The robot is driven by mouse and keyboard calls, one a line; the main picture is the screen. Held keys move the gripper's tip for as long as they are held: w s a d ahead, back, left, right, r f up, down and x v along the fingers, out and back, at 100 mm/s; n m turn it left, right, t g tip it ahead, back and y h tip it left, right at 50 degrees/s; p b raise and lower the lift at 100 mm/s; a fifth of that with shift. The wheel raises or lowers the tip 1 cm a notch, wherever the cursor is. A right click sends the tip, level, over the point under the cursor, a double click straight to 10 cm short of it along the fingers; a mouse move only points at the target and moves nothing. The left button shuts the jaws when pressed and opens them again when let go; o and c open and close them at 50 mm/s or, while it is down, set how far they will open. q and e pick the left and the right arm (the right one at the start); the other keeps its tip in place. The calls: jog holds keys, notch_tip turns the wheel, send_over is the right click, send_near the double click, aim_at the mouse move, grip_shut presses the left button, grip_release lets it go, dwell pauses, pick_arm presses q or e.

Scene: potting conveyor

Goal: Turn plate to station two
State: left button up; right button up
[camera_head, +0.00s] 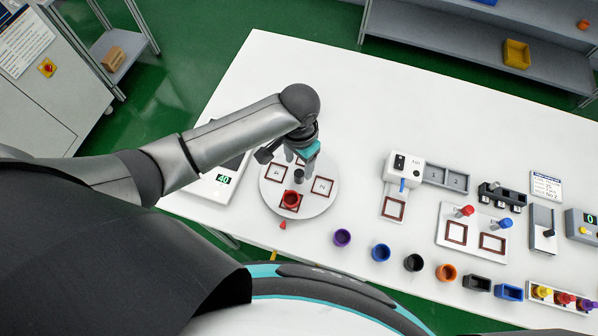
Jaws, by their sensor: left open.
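The round white plate (318,204) lies on the white table and carries dark-framed square stations. A red cup (290,200) stands on the front station. The station on the right (322,186) seems to be marked 2, and the one on the left (278,173) seems to be marked 4. A dark knob (299,176) stands up at the plate's middle. A small red pointer (283,225) lies at the plate's front edge. My left gripper (298,164) is open over the plate, close to the knob; I cannot tell whether it touches it. It partly hides the back station. My right gripper is not in view.
A scale reading 40 (222,180) stands left of the plate. Purple (342,238), blue (381,252), black (413,262) and orange (446,272) cups line the front edge. A white dispenser (405,168) stands to the right. The table's back is clear.

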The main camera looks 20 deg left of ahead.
aim_at(299, 173)
pick_arm(q)
notch_tip(299, 173, down, 6)
jog(key=shift+r+b, duration=0.1)
jog(key=shift+b, duration=0.35)
grip_shut()
dwell(0.4)
dwell(0.9)
